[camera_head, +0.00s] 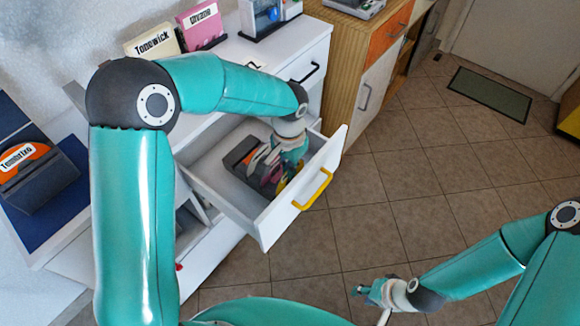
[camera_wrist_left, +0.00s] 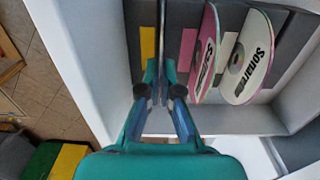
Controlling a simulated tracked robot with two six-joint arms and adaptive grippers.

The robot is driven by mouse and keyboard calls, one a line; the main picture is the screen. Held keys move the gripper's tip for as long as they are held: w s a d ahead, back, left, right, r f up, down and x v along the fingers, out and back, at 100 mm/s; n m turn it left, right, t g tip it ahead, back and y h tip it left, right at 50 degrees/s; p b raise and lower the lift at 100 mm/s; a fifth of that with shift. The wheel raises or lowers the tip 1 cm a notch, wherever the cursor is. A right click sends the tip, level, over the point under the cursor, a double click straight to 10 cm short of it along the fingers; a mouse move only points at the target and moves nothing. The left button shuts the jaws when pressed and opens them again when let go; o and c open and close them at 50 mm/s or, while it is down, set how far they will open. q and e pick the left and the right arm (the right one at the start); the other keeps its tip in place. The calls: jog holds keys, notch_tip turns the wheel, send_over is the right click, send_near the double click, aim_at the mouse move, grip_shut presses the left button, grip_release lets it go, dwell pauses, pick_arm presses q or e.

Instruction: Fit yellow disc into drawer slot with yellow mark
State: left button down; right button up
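My left gripper (camera_head: 291,160) reaches down into the open white drawer (camera_head: 225,191). In the left wrist view its fingers (camera_wrist_left: 152,88) are close together beside a yellow mark (camera_wrist_left: 147,45) on the dark slotted holder (camera_wrist_left: 225,15). No yellow disc face shows clearly there; I cannot tell whether a disc stands edge-on between the fingers. A yellow patch (camera_head: 283,187) shows below the gripper in the head view, partly hidden. A pink disc (camera_wrist_left: 206,50) and a cream disc (camera_wrist_left: 248,57) stand in slots to the right. My right gripper (camera_head: 368,290) is over the floor, away from the drawer.
The drawer has a yellow handle (camera_head: 313,190). A dark stand with an orange disc (camera_head: 22,160) is at left. Cream (camera_head: 152,42) and pink (camera_head: 202,25) disc cases stand on the white cabinet top. A wooden cabinet (camera_head: 343,48) adjoins it. The tiled floor at right is mostly free.

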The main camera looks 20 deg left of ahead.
pick_arm(q)
jog(key=c, duration=1.3)
grip_release()
jog(key=shift+r, duration=0.1)
notch_tip(320, 180, up, 12)
jog(key=shift+p, duration=0.55)
